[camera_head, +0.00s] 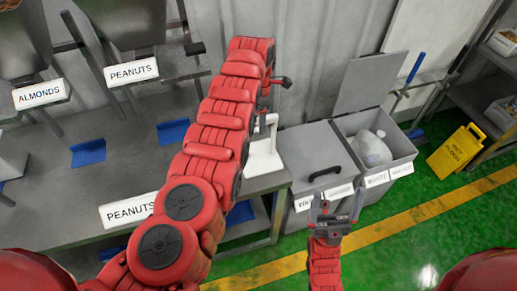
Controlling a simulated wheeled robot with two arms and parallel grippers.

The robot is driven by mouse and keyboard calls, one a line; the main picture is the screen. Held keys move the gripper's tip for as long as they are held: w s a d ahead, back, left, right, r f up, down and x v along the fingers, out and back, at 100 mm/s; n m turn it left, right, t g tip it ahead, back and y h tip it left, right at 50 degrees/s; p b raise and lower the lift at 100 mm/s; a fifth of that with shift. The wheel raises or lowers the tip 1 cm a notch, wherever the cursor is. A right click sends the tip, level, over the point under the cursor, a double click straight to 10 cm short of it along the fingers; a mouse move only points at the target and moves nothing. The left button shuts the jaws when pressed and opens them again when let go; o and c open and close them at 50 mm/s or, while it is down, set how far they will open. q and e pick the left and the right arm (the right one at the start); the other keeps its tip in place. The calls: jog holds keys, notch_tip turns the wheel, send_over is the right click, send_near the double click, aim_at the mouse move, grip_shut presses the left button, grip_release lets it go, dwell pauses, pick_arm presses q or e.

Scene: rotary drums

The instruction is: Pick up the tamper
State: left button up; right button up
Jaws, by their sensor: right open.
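I cannot make out a tamper for certain. A white object (264,160) with an upright part stands at the right end of the grey table (60,205); I cannot tell what it is. My left arm reaches up across the table, and its gripper (272,98) is partly hidden behind the arm, above and close to the white object. Its fingers do not show clearly. My right gripper (333,207) is open and empty, in front of the grey waste bins.
Two grey waste bins (310,155) stand right of the table; the right one is open with a bag (372,148) inside. Hoppers (120,22) labelled peanuts and almonds stand at the left. Blue pieces (88,152) lie on the table. A yellow wet-floor sign (457,148) stands at the right.

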pick_arm(q)
grip_shut()
dwell(1.2)
